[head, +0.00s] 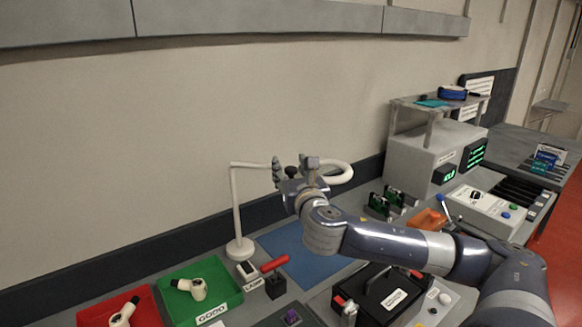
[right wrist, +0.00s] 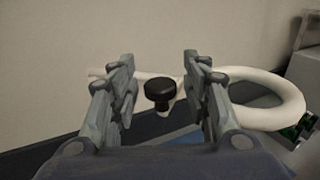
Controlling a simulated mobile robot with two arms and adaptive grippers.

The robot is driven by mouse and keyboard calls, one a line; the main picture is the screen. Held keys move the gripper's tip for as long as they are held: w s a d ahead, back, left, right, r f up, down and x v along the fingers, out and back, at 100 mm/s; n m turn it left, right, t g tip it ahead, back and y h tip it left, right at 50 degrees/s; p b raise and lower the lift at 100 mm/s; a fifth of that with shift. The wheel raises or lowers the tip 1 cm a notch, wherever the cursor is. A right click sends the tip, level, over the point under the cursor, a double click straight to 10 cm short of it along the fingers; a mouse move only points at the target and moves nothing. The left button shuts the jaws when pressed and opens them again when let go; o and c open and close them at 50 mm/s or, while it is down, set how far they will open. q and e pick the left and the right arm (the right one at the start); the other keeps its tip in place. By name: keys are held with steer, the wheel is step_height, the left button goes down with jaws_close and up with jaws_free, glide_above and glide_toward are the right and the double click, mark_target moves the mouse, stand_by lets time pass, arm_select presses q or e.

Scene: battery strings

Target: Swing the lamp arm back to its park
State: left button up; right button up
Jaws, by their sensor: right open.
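The white lamp (head: 236,212) stands at the back of the bench on a round base, with its arm reaching right to a ring-shaped head (head: 342,168). The ring also shows in the right wrist view (right wrist: 288,113). A black knob (right wrist: 160,93) sits on the lamp arm, between the fingers in that view. My right gripper (right wrist: 160,88) is open, its two fingers on either side of the knob with gaps showing. In the head view my right gripper (head: 283,172) is at the lamp arm and hides part of it. My left gripper is not in view.
A blue mat (head: 290,250) lies below the lamp. A green tray (head: 185,306) and a red tray (head: 148,310) hold white parts at front left. A red-handled tool (head: 274,264) stands near the lamp base. A black case (head: 375,290) and grey instruments (head: 420,160) are at right.

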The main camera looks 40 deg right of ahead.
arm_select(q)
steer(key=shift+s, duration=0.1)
arm_select(e)
jaws_close()
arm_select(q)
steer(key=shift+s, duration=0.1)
arm_select(e)
steer(key=shift+w, duration=0.1)
